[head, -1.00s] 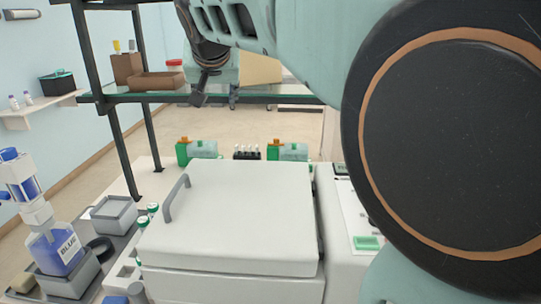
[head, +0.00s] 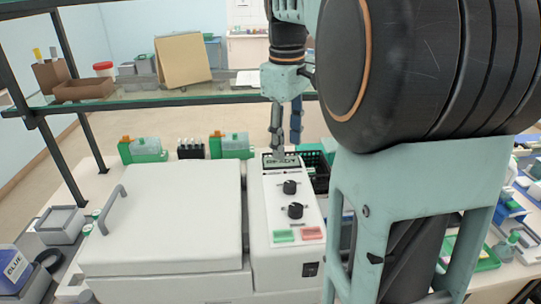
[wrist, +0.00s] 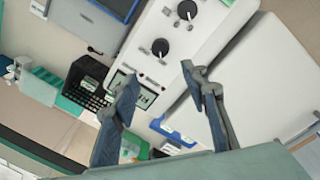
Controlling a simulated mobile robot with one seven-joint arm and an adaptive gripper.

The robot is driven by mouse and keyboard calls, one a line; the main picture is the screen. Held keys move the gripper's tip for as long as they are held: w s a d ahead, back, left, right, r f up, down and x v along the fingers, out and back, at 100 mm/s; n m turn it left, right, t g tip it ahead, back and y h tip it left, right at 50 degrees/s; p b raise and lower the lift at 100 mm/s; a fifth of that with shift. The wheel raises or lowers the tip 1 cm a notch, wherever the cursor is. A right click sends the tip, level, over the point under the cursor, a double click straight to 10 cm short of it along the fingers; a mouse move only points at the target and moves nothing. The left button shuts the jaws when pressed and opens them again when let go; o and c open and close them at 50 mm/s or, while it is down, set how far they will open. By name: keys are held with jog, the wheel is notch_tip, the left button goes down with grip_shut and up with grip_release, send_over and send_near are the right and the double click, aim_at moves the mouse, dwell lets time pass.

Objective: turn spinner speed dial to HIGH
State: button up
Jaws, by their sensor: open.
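The spinner has a large white lid (head: 165,215), closed, and a white control panel (head: 280,210) to its right. The panel carries a display (head: 281,162), an upper black dial (head: 290,187) and a lower black dial (head: 296,211), each with a white mark. I cannot read which one is the speed dial. My gripper (head: 287,150) is open and empty, pointing down near the display at the panel's far end. In the wrist view, its fingers (wrist: 158,74) are spread apart, with the dials (wrist: 160,47) (wrist: 187,9) beyond the fingertips.
A green button (head: 284,236) and a red button (head: 311,233) sit below the dials. A black basket (head: 316,168) stands beside the panel's far right. A glass shelf (head: 170,97) crosses behind the spinner. Green-and-grey devices (head: 232,146) stand behind the lid.

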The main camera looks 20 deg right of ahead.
aim_at(289, 183)
jog(key=f, duration=1)
jog(key=shift+s+d+f, duration=0.2)
jog(key=shift+d+f, duration=0.2)
grip_shut()
